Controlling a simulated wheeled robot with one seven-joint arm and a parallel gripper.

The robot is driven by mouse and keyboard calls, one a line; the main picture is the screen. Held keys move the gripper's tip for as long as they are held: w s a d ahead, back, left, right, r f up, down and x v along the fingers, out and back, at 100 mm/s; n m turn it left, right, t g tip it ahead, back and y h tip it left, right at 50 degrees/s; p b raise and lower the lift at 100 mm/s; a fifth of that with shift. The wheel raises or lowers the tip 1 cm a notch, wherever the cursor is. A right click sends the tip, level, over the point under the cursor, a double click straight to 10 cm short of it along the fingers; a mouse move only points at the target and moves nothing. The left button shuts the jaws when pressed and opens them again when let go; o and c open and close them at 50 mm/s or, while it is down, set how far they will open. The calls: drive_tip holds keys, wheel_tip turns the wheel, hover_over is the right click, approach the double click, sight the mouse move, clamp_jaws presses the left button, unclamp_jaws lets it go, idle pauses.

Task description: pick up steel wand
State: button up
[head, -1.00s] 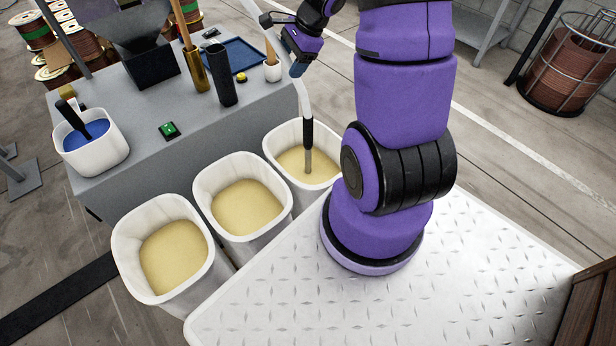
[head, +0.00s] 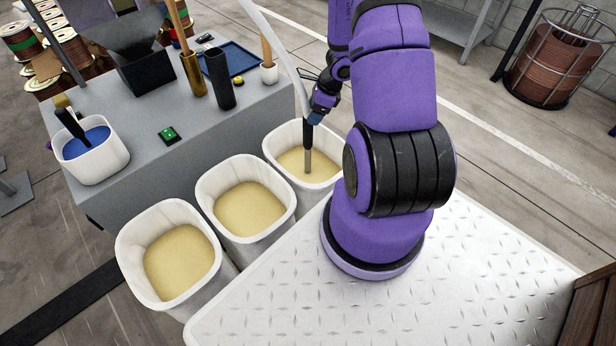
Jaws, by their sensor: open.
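The steel wand (head: 308,160) has a black grip and a grey metal lower end. It stands upright in the farthest white bin (head: 276,150), with its tip in the pale yellow material. A pale hose (head: 286,52) rises from its top. My gripper (head: 315,117) is open at the top of the black grip, coming from the upper right. The fingers are small and partly merge with the wand, so I cannot tell whether they are around it or just beside it.
Two more white bins (head: 205,190) (head: 128,262) with yellow contents stand in a row toward the front left. The grey bench (head: 140,190) behind holds a white tub (head: 112,160), a green button (head: 168,134), upright cylinders and a blue tray (head: 240,56).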

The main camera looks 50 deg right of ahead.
sight(307, 128)
drive_tip(key=shift+x, duration=2.9)
drive_tip(key=shift+s, duration=0.15)
clamp_jaws()
